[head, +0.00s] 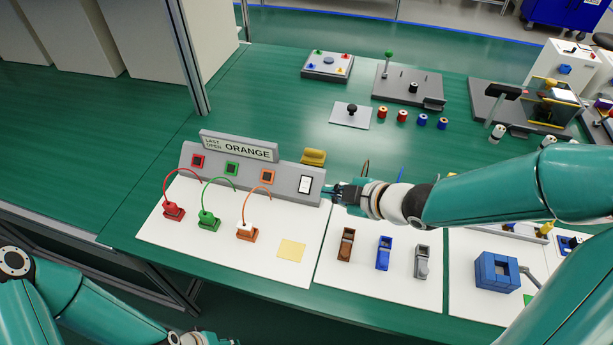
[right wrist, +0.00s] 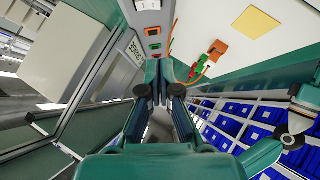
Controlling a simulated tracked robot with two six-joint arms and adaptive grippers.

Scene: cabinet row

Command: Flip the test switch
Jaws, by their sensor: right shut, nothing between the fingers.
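The test switch (head: 305,184), a white rocker in a dark frame, sits at the right end of a sloped grey panel (head: 222,177). It also shows at the top edge of the right wrist view (right wrist: 148,5). My right gripper (head: 328,191) is shut and empty, with its tips just right of the switch, near the panel's right end. In the right wrist view its fingers (right wrist: 163,68) are together, and the switch lies beyond them. I cannot tell whether they touch the panel. My left gripper (head: 188,339) is only partly in view at the bottom edge.
A sign reading "LAST OPEN ORANGE" (head: 238,147) tops the panel. Red (head: 174,212), green (head: 208,219) and orange (head: 246,231) plugs with arched cables stand before it. A yellow object (head: 314,157) sits behind the panel. A yellow note (head: 291,251) lies on the white mat.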

